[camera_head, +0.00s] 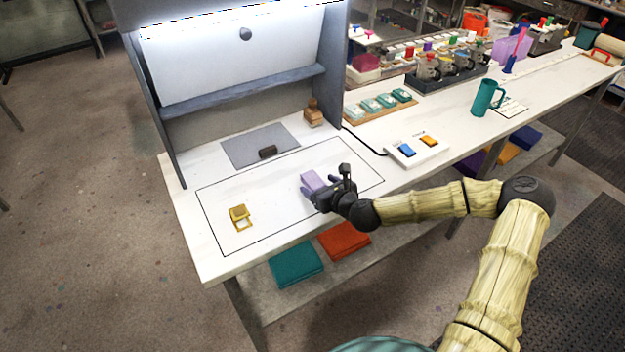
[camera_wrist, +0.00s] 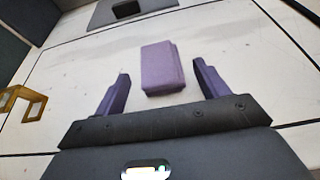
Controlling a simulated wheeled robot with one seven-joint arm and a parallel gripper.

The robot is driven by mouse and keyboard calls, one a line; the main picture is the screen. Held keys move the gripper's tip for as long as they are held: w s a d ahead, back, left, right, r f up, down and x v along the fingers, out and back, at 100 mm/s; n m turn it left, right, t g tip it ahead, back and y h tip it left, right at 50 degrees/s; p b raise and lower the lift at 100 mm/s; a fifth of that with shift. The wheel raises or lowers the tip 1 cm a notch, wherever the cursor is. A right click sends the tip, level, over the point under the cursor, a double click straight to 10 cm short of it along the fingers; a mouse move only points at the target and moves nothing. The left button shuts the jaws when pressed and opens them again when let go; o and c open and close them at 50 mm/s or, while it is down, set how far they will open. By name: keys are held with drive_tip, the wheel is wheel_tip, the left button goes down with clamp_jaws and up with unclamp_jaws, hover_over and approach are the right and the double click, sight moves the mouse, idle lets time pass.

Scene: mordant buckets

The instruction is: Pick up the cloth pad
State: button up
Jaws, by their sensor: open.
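The cloth pad (camera_wrist: 160,68) is a small purple block-shaped pad lying on the white table inside a black outlined rectangle. It also shows in the head view (camera_head: 312,180), partly hidden by my gripper. My gripper (camera_wrist: 160,85) is open, with its two purple fingers apart and pointing toward the pad. In the wrist view the pad lies just ahead, about midway between the fingertips. In the head view my gripper (camera_head: 311,191) is low over the table at the pad. I cannot tell whether the fingers touch the pad.
A yellow metal piece (camera_head: 240,215) stands to the left inside the outline. A grey mat (camera_head: 245,150) with a dark block (camera_head: 268,152) lies behind. A wooden stamp (camera_head: 313,113) and a two-button box (camera_head: 418,151) are nearby. The table front edge is close.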

sight(318, 183)
drive_tip(key=shift+x, duration=0.9)
drive_tip(key=c, duration=1)
drive_tip(key=shift+c, duration=0.2)
drive_tip(key=shift+r, duration=0.1)
wheel_tip(318, 183, up, 10)
drive_tip(key=shift+f, duration=0.1)
